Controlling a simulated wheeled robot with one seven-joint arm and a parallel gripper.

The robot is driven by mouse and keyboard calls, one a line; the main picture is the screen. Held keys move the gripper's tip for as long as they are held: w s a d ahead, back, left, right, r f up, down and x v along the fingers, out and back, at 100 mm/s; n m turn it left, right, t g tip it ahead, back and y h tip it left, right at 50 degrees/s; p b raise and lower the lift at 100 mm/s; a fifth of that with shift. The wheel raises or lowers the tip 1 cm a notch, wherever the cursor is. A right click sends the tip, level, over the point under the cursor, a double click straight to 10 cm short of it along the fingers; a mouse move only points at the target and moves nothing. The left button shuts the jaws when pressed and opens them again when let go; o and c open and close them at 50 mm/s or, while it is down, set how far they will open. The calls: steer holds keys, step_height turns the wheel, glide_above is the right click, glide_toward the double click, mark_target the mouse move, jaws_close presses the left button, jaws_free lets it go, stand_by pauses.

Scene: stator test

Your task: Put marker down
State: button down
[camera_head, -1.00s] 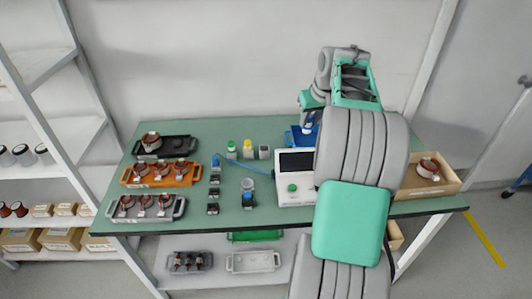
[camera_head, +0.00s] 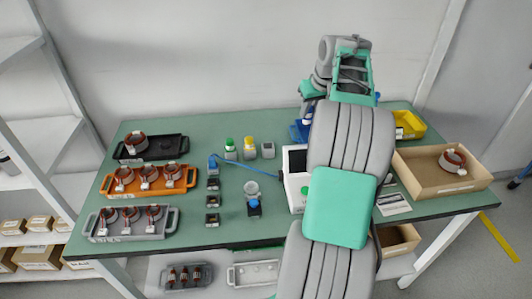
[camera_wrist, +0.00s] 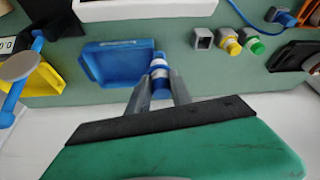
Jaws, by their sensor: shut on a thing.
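The blue-and-white marker (camera_wrist: 159,70) stands between the fingers of my gripper (camera_wrist: 158,92) in the wrist view. The fingers are shut on it. It is beside the right end of a shallow blue tray (camera_wrist: 108,65); I cannot tell whether its base touches the table. Two similar markers, green-capped (camera_head: 230,148) and yellow-capped (camera_head: 249,148), stand to the left with a grey square holder (camera_head: 267,151).
A white device (camera_head: 294,180) stands beside my arm, partly hidden. Orange (camera_head: 180,186), grey (camera_head: 170,225) and black (camera_head: 175,148) trays with stators are at left. A yellow bin (camera_head: 411,125) and wooden box (camera_head: 410,180) are at right.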

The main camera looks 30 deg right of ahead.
steer(key=w+a+f, duration=0.2)
steer(key=a+f, duration=0.1)
steer(key=f, duration=0.1)
steer(key=w+a+f+p, duration=0.1)
steer(key=w+a+f, duration=0.2)
steer(key=f, duration=0.1)
steer(key=w+a+f, duration=0.3)
steer(key=a+f, duration=0.1)
steer(key=shift+a+p, duration=0.1)
steer(key=shift+p, duration=0.2)
steer(key=shift+w+f, duration=0.1)
steer(key=shift+f, duration=0.2)
steer(key=c, duration=1.1)
jaws_free()
steer(key=shift+c, duration=0.2)
steer(key=shift+r, duration=0.1)
